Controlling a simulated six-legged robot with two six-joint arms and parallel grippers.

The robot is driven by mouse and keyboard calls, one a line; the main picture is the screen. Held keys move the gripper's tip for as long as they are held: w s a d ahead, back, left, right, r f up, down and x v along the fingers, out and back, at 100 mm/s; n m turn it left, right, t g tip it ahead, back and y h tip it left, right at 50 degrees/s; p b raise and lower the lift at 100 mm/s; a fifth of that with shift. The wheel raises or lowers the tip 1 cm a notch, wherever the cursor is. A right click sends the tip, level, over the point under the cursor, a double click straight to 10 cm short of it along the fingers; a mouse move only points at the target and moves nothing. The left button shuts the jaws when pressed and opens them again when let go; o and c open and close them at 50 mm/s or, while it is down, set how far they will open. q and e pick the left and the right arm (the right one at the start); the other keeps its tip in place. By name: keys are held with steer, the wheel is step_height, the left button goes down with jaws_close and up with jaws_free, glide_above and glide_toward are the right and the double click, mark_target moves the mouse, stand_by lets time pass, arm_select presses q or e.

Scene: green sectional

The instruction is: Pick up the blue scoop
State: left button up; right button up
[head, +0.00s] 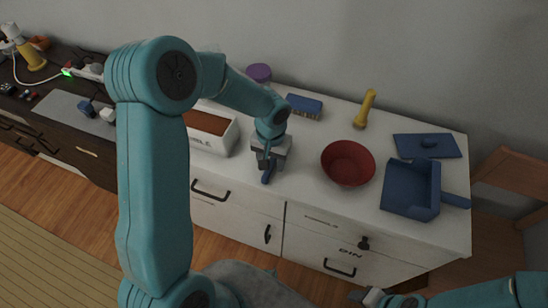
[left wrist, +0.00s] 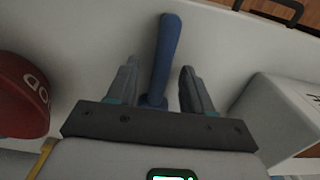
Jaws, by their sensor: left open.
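The blue scoop (head: 267,177) lies on the white counter, mostly hidden under my left gripper in the head view. In the left wrist view its long blue handle (left wrist: 166,50) runs between the two fingers and points away from the gripper; its other end is hidden behind the gripper body. My left gripper (head: 270,165) points down over it and is open, with its fingers (left wrist: 158,88) on either side of the handle and a gap visible on the right. My right gripper (head: 374,298) shows only partly at the bottom edge of the head view.
A red bowl (head: 348,164) stands right of the left gripper, and a white box (head: 212,143) stands left. A blue dustpan (head: 411,190), blue flat board (head: 427,146), yellow flashlight (head: 364,108), blue brush (head: 304,106) and purple-lidded jar (head: 259,73) are also on the counter.

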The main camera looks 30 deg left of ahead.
arm_select(q)
steer(key=shift+c, duration=0.3)
jaws_close()
steer(key=shift+r, duration=0.15)
step_height(320, 180, up, 20)
